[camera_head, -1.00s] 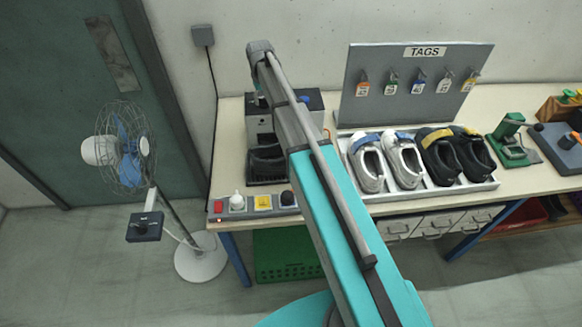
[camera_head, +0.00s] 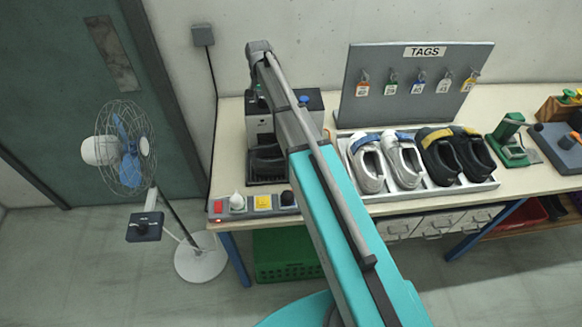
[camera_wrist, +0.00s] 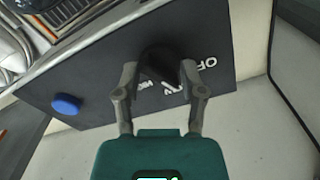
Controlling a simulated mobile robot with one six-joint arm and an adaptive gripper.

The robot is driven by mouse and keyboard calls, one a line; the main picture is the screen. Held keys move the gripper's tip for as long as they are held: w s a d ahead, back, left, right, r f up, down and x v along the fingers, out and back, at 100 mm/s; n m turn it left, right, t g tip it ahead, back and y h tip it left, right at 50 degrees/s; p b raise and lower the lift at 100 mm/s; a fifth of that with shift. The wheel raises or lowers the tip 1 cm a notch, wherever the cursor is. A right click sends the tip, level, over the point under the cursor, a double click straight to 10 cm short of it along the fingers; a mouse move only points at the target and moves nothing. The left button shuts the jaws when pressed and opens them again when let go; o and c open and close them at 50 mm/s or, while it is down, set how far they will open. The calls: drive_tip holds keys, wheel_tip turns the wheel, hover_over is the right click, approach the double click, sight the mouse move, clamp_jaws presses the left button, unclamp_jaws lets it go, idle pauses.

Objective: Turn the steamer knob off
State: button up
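The steamer (camera_head: 262,126) is a grey box with a dark front at the back left of the bench. The wrist view shows its dark panel (camera_wrist: 85,75) close up, with white lettering that includes "OFF", partly covered by my gripper. The black steamer knob (camera_wrist: 159,62) stands out from this panel. My gripper (camera_wrist: 159,68) has its fingertips on either side of the knob, drawn in to about its width. In the head view, my arm hides the knob, and the fingers are not clear.
A blue button (camera_wrist: 66,104) sits on the panel left of the knob. A shoe tray (camera_head: 425,192) with several shoes and a tag board (camera_head: 420,105) stand right of my arm. A control strip (camera_head: 222,213) lies along the front edge. A fan (camera_head: 125,150) stands left.

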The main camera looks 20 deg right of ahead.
drive_tip(key=m, duration=0.3)
drive_tip(key=shift+m, duration=0.4)
drive_tip(key=m, duration=0.3)
drive_tip(key=shift+w+a+m, duration=0.1)
drive_tip(key=shift+m, duration=0.3)
wheel_tip(320, 180, up, 14)
drive_tip(key=p, duration=1.4)
drive_tip(key=s+d+f+n+b, duration=0.1)
drive_tip(key=s+f+n+b, duration=0.6)
drive_tip(key=s, duration=0.8)
drive_tip(key=s+d+f+n+b, duration=0.1)
drive_tip(key=s+f+n+b, duration=0.6)
drive_tip(key=s+f+b, duration=0.4)
drive_tip(key=shift+s, duration=2)
drive_tip(key=shift+r, duration=0.1)
wheel_tip(320, 180, up, 18)
drive_tip(key=m+p, duration=0.6)
drive_tip(key=p, duration=1.2)
hover_over(263, 99)
